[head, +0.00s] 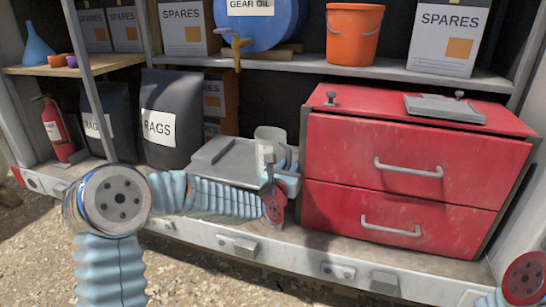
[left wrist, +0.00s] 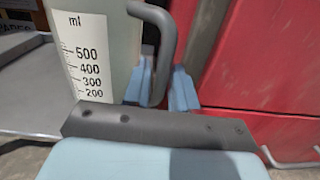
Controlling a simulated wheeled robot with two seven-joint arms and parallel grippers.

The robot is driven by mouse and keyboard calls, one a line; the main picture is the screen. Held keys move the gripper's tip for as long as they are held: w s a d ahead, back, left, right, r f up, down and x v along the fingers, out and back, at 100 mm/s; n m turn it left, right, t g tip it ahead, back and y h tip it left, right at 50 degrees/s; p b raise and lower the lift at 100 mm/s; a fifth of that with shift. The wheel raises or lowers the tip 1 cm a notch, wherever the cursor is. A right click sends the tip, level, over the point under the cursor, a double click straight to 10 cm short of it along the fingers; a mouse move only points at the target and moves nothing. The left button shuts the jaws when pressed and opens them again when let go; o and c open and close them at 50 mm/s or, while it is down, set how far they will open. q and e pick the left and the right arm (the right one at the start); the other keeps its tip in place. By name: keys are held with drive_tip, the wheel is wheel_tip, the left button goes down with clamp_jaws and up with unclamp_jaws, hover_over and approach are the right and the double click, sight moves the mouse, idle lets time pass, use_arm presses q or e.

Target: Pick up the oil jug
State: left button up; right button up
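The oil jug (head: 268,143) is a pale, translucent jug standing on the lower shelf, left of the red drawer cabinet. In the left wrist view the jug (left wrist: 112,45) appears upright close up, with a white ml scale and a grey handle on its right side. My left gripper (head: 281,178) is at the jug's handle. In the left wrist view its blue fingers (left wrist: 160,88) lie on either side of the handle's lower part. I cannot tell whether they press on it. My right gripper is out of view.
The red drawer cabinet (head: 400,170) stands close on the right. Black RAGS bags (head: 175,110) and a fire extinguisher (head: 57,130) are farther left. The upper shelf holds an orange bucket (head: 352,35) and a blue gear oil drum (head: 258,28).

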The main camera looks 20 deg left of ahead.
use_arm(q)
drive_tip(key=shift+w, duration=1)
drive_tip(key=shift+c, duration=0.3)
clamp_jaws()
drive_tip(key=shift+r, duration=0.1)
